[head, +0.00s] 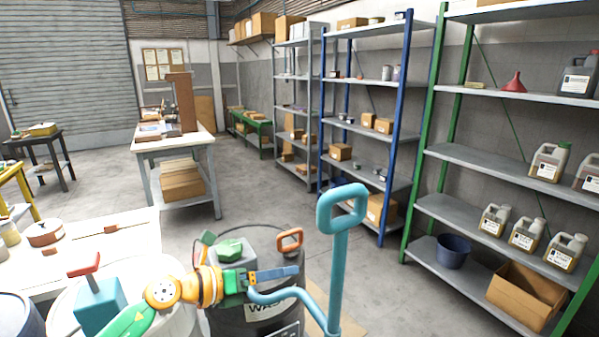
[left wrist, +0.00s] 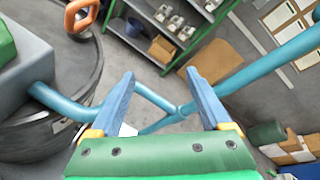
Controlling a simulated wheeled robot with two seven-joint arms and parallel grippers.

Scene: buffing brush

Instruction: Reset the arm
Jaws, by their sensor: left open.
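My left arm comes in from the lower left, and my left gripper (head: 296,272) is over the front of a dark grey drum. In the left wrist view its two blue fingers (left wrist: 160,74) are apart with nothing clasped between them. Teal tubing (left wrist: 155,98) passes behind the fingers in that view; I cannot tell whether they touch it. In the head view a teal post with a loop handle (head: 342,250) stands just right of the fingers, and a curved teal tube runs under them. My right gripper is in neither view.
A white table (head: 130,240) is at the left. A green-posted shelf (head: 455,213) with jugs stands at the right. The middle floor (head: 270,195) is clear.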

